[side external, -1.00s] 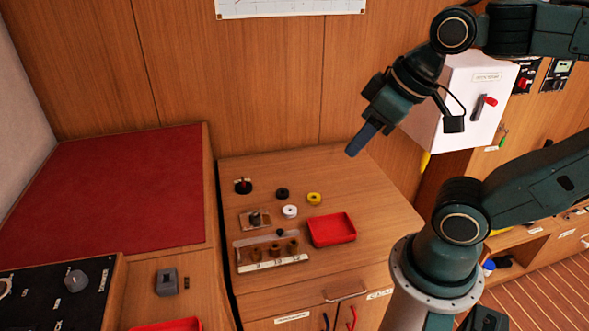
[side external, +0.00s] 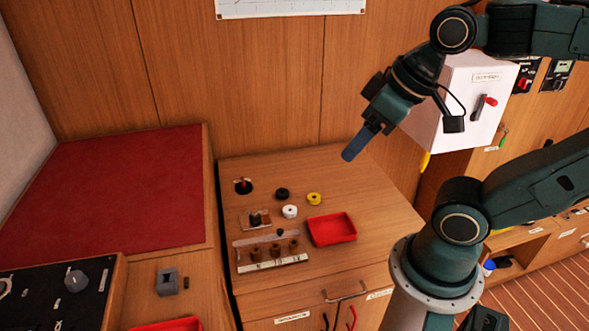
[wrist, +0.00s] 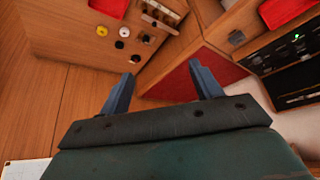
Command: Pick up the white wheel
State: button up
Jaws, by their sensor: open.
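The white wheel (side external: 290,211) is a small round disc with a dark centre, lying on the wooden bench top. It lies between a black wheel (side external: 282,194), a yellow wheel (side external: 314,199) and a red tray (side external: 333,229). In the wrist view the white wheel (wrist: 119,44) is beyond the fingers, at upper left. My gripper (side external: 350,155) hangs in the air up and to the right of the wheels, well apart from them. In the wrist view my gripper (wrist: 163,82) shows two spread blue fingers with nothing between them.
A wooden block with several brown cylinders (side external: 276,250) stands at the bench front. A small holder with a grey piece (side external: 255,218) and a black round base with a red pin (side external: 243,186) are left of the wheels. A white cabinet (side external: 460,100) stands at right.

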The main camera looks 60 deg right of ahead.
jog(key=w+d+f+n+g, duration=0.1)
jog(key=w+d+f+n, duration=0.15)
jog(key=w, duration=0.35)
jog(key=w+d+f+n+g+y, duration=0.1)
jog(key=w+d+f+n, duration=0.15)
jog(key=w, duration=0.35)
jog(key=w+d+f+n+g, duration=0.1)
jog(key=w+d+n, duration=0.25)
jog(key=w, duration=0.25)
jog(key=w+d+f+n+y, duration=0.1)
jog(key=w+d+f+n, duration=0.1)
jog(key=d+f, duration=0.5)
jog(key=w+d+f+n+g+y, duration=0.1)
jog(key=d+f+n, duration=0.3)
jog(key=d+f, duration=0.4)
notch_tip(320, 180, down, 7)
jog(key=shift+w+f+y, duration=0.1)
jog(key=shift+w+y, duration=0.6)
jog(key=shift+w, duration=0.2)
jog(key=shift+a, duration=0.1)
